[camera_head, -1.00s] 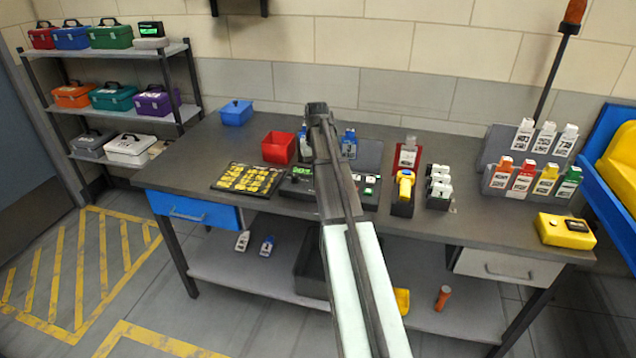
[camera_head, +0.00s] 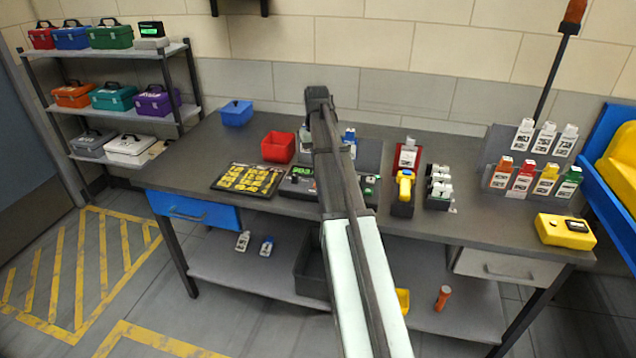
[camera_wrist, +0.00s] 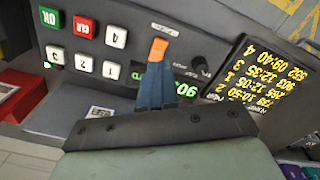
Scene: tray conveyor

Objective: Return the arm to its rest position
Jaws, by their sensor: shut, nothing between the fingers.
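My arm (camera_head: 335,170) reaches up across the middle of the bench in the head view and hides part of the keypad device. My gripper (camera_wrist: 158,50) shows in the wrist view, with blue-grey fingers closed together at an orange tip and nothing held. The fingers appear over the keypad device (camera_wrist: 145,75), which has white, red and green keys. They cover part of its lit green display (camera_wrist: 187,90). The gripper fingers cannot be made out in the head view.
A yellow scanner (camera_head: 405,185) and a bottle rack (camera_head: 525,172) stand right. The bench (camera_head: 470,215) has clear room near its front right.

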